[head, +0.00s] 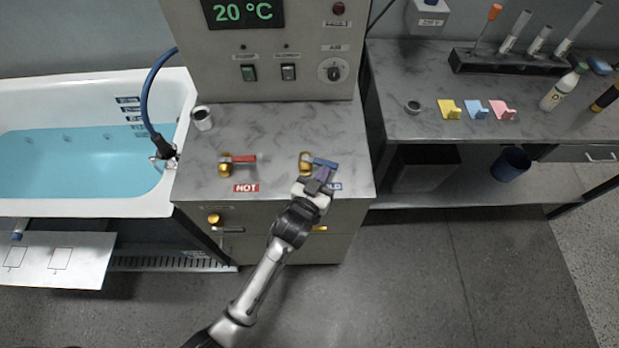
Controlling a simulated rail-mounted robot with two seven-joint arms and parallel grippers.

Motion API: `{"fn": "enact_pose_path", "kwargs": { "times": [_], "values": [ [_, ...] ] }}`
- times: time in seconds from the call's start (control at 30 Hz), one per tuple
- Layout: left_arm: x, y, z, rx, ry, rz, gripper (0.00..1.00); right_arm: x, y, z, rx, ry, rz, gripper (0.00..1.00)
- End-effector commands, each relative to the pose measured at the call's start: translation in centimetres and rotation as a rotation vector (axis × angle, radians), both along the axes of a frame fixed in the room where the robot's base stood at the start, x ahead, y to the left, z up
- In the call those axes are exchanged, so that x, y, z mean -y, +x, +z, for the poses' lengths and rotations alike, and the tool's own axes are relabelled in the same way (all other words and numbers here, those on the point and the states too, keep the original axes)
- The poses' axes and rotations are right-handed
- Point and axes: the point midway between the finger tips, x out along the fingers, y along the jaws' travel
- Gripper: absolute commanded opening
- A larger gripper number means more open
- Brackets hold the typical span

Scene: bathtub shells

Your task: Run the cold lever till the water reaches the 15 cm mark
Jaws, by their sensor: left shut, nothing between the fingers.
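The cold lever (318,161) is a blue handle on a brass valve on the grey marbled counter, above a blue label partly hidden by my gripper. It lies roughly sideways, pointing right. My left gripper (325,174) is shut and empty, its fingertips at the lever's near side; I cannot tell whether they touch it. The tub (60,208) at the left holds blue water (60,170). Dark depth marks (130,108) are on its inner wall near the hose; their numbers are too small to read. My right gripper is not in view.
The red hot lever (243,158) sits left of the cold one, above a HOT label. A blue hose (146,95) hangs into the tub's right end. A white cup (202,118) stands at the counter's back left. The panel display (242,12) reads 20 °C.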

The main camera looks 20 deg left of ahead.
Motion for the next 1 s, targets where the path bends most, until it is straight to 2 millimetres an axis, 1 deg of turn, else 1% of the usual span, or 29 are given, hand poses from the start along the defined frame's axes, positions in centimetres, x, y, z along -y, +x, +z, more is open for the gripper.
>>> {"fn": "enact_pose_path", "kwargs": {
  "times": [0.03, 0.3, 0.6, 1.0],
  "values": [
    [0.1, 0.3, 0.2, 0.000, -0.002, 0.001, 0.00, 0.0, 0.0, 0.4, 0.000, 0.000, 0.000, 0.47],
    [0.4, 1.1, 0.1, 0.000, -0.002, 0.000, 0.00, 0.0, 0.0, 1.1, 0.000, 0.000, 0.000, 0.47],
    [0.5, 1.5, 0.0, 0.000, -0.002, -0.001, 0.00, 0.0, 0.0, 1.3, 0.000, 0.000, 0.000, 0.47],
    [0.5, 1.6, 0.0, 0.001, -0.002, -0.001, 0.00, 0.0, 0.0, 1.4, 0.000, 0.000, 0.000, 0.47]
  ]
}}
